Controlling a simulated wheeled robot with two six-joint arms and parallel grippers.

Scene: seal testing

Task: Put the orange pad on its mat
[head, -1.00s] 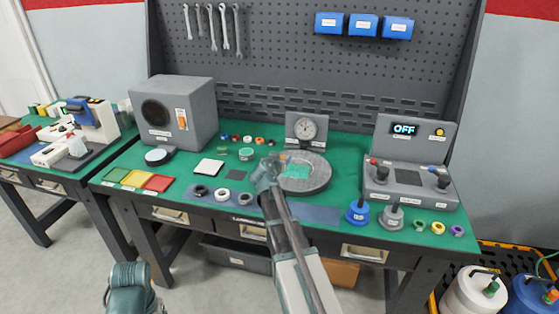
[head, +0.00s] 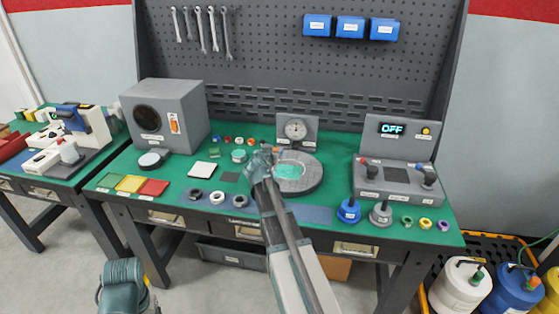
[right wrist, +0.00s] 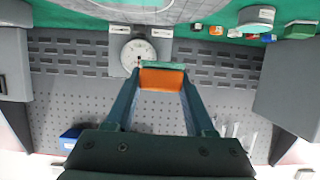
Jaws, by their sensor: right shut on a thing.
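My right gripper (head: 262,157) is over the workbench, just left of the round grey plate (head: 313,186) in the head view. In the right wrist view, my right gripper (right wrist: 162,80) is shut on the orange pad (right wrist: 162,79), a flat orange block between its two fingertips. The pad cannot be made out in the head view. Green (head: 108,180), yellow (head: 130,183) and red (head: 153,188) flat squares lie at the front left of the bench. A small dark square (head: 230,177) lies nearer the middle. I cannot tell which is the pad's mat. My left gripper is not in view.
A dial gauge (head: 296,129) stands behind the plate. A white square (head: 203,168) and a grey box (head: 190,105) are left. Several rings lie on a blue strip (head: 315,214) along the front. A control box (head: 395,182) and blue-based fixture (head: 348,211) are right.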

